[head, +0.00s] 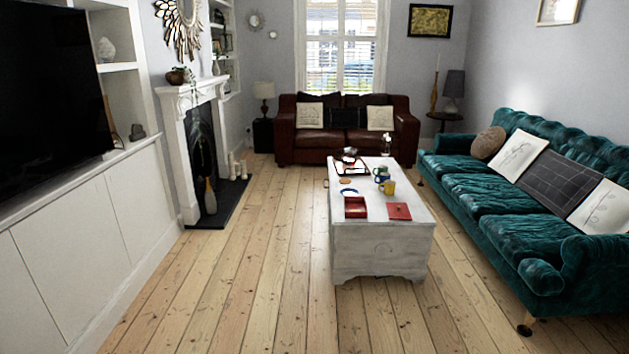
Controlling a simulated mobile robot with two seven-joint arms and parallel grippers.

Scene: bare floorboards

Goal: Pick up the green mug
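A small green mug (379,171) appears to stand on the white coffee table (383,245), in a tight group towards the table's right side. A blue mug (383,179) and a yellow mug (389,188) are close in front of it and seem to overlap it. At this distance the mugs are tiny, so their exact edges and handles are hard to make out. Neither of my grippers is in view.
The table also holds a red box (355,208), a red book-like item (398,211) and a dark tray (351,168). A teal sofa (480,197) stands right and a brown sofa (345,143) behind. Bare floorboards (255,270) are clear in front and left.

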